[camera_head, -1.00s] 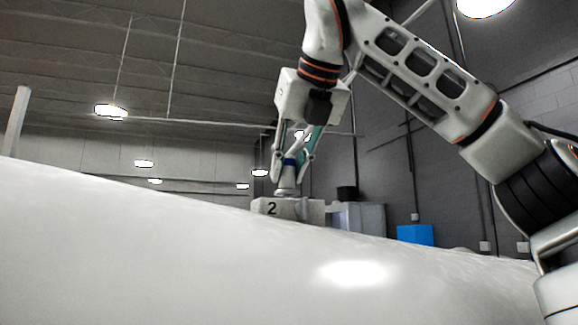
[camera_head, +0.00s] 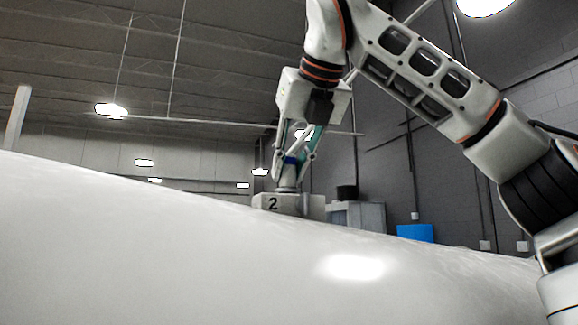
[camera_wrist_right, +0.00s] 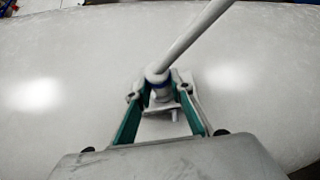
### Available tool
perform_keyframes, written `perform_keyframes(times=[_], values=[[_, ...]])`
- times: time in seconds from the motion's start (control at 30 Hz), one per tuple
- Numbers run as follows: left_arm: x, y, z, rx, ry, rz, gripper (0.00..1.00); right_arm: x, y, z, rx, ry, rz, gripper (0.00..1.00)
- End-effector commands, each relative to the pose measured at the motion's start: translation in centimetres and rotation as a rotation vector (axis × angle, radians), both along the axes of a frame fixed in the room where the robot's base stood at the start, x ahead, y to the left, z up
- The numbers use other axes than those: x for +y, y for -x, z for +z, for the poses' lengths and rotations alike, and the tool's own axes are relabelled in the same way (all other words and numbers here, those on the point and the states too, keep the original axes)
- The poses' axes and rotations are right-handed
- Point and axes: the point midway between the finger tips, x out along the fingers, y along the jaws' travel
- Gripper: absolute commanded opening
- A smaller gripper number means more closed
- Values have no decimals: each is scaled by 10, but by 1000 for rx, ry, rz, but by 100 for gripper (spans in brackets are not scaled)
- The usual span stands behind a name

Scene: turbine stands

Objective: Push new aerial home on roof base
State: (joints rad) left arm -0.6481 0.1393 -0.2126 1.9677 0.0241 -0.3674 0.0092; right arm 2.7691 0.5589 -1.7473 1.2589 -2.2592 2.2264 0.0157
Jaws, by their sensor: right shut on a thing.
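The new aerial has a pale rod (camera_wrist_right: 195,40) and a blue ring near its foot; the ring also shows in the head view (camera_head: 291,160). My right gripper (camera_head: 290,168) points down with its teal-lined fingers shut on the aerial's lower part. In the right wrist view my right gripper (camera_wrist_right: 158,102) has one finger on each side of the foot, and the rod leans up to the right. The roof base (camera_head: 289,203), a pale block marked 2, lies directly under the aerial's foot. Whether the foot is fully seated is hidden. My left gripper is out of view.
A broad, curved white roof surface (camera_head: 150,240) fills the foreground and surrounds the base. Behind it stand a grey cabinet (camera_head: 358,216) and a blue box (camera_head: 415,233). The roof around the base looks clear.

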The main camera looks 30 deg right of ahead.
Motion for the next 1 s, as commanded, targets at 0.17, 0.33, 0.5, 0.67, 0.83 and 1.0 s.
perform_keyframes(times=[0.17,0.33,0.5,0.67,0.83,1.0], values=[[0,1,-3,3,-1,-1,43,3,-1,-13,34,-5,1,0],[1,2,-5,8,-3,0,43,3,-2,-14,36,-3,2,34],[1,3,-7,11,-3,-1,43,2,-1,-11,28,-3,1,41],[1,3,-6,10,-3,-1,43,2,-1,-9,25,-4,1,46],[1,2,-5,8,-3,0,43,2,0,-8,22,-4,1,46],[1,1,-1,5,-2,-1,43,3,2,-4,20,-4,2,46]])
